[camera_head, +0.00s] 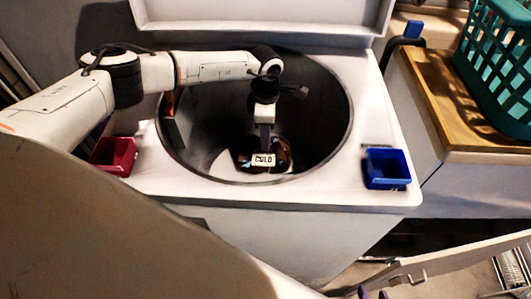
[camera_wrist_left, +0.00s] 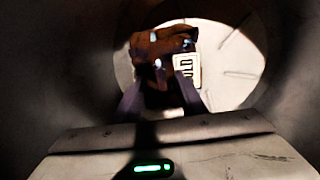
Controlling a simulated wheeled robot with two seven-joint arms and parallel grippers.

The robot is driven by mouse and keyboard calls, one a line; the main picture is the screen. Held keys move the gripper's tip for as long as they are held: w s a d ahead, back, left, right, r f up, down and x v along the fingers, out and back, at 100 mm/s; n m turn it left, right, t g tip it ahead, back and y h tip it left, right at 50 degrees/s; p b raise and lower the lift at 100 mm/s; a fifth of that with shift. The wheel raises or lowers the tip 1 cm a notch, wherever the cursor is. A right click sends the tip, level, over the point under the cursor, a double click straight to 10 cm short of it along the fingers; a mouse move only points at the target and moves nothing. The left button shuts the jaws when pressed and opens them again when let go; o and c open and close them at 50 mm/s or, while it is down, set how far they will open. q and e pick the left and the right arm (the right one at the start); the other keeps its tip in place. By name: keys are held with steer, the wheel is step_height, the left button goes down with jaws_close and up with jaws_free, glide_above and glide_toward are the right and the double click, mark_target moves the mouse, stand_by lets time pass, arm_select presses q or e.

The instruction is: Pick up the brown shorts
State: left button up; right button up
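The brown shorts (camera_head: 282,152) lie crumpled on the floor of the washer drum (camera_head: 335,110), with a white lettered label (camera_head: 263,160) in front of them. My left arm reaches into the drum, and my left gripper (camera_head: 264,148) points down at the shorts. In the left wrist view the brown shorts (camera_wrist_left: 158,55) lie beyond and between the two fingers (camera_wrist_left: 160,95), which stand apart; the gripper looks open. Whether the fingers touch the cloth is hard to tell.
The drum wall closely surrounds my left gripper. A red bin (camera_head: 113,156) and a blue bin (camera_head: 387,168) sit on the washer's top at either side. The lid (camera_head: 265,12) stands open behind. A teal basket (camera_head: 497,65) rests on a wooden top (camera_head: 450,110) at right.

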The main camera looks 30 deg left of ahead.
arm_select(q)
jaws_close()
steer(key=shift+r, duration=0.15)
